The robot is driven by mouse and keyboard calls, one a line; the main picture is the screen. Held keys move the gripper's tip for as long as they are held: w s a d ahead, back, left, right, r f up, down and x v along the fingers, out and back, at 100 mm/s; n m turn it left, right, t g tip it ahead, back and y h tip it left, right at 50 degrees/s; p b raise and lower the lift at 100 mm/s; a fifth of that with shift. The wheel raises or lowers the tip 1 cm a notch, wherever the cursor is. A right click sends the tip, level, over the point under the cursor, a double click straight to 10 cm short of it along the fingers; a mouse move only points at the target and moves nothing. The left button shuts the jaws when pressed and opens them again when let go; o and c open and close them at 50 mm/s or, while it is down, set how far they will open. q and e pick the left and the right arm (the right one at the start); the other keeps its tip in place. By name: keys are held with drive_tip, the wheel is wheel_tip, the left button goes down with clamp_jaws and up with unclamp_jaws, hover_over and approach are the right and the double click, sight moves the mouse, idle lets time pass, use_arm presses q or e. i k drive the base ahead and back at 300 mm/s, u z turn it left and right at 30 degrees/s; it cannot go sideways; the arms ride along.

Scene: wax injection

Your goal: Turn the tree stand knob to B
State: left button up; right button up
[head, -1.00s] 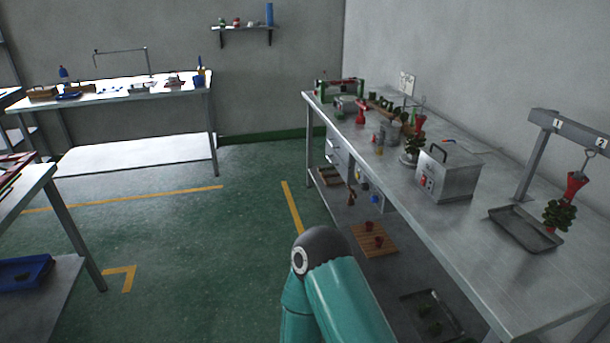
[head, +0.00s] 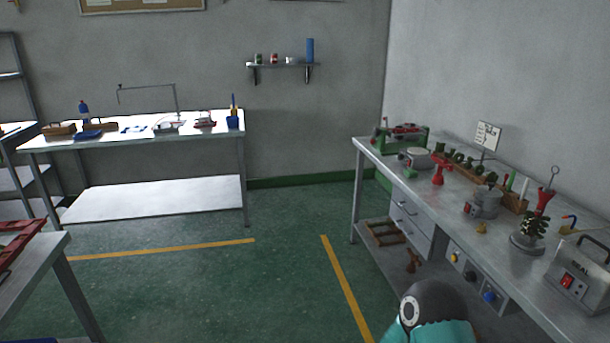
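A dark green wax tree (head: 534,226) stands upright on a round grey base (head: 526,244) on the right bench; this looks like the tree stand. A red funnel-shaped piece (head: 543,201) with a wire loop shows just behind the tree. I cannot make out a knob or a letter B on the stand at this distance. Neither of my grippers is in view; only a teal and dark link of my arm shows at the bottom edge.
Green floor (head: 290,270) is clear between the benches.

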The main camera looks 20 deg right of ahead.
sight(470, 276)
drive_tip(key=z, duration=0.35)
drive_tip(key=i, duration=0.95)
drive_tip(key=z, duration=0.6)
drive_tip(key=k, duration=0.8)
drive_tip(key=z, duration=0.2)
drive_tip(key=i, duration=0.8)
drive_tip(key=u, duration=0.1)
